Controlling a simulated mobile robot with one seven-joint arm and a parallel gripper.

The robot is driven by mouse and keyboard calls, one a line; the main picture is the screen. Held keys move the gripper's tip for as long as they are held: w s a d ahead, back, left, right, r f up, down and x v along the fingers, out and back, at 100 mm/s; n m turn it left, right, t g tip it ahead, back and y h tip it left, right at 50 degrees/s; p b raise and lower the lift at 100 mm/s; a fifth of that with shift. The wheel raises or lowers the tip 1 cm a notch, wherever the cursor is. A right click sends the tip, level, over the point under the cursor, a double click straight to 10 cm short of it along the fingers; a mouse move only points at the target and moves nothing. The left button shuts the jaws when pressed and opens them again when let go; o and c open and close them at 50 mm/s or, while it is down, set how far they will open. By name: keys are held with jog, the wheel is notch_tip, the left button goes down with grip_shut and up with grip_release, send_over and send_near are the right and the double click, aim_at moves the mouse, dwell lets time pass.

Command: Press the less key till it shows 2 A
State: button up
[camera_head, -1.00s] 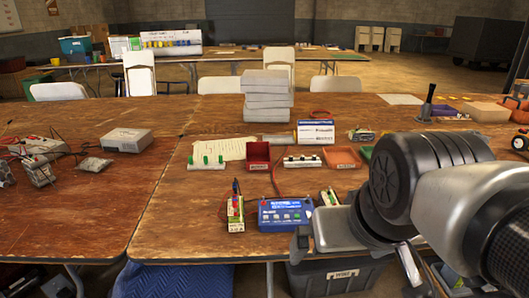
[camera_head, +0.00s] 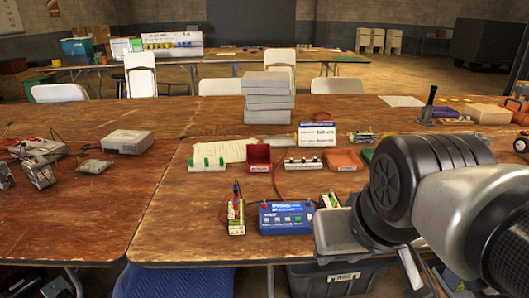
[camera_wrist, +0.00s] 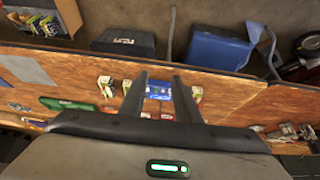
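The blue charger (camera_head: 287,218) stands near the front edge of the table, with a dark display and a row of small pale keys on its face. Its display is too small to read, and I cannot tell which key is the less key. A battery pack (camera_head: 236,214) with wires stands at its left, and another (camera_head: 329,200) at its right. My gripper's grey hand (camera_head: 342,232) is right of the charger in the head view, fingers not clear. In the wrist view, the fingers (camera_wrist: 160,77) are apart and empty, with the charger (camera_wrist: 160,89) seen between them.
A red bin (camera_head: 259,158), a white rack (camera_head: 303,164) and an orange tray (camera_head: 343,160) stand behind the charger. A stack of grey boxes (camera_head: 268,98) is farther back. A dark bin (camera_head: 338,278) stands below the table.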

grip_shut()
dwell(1.1)
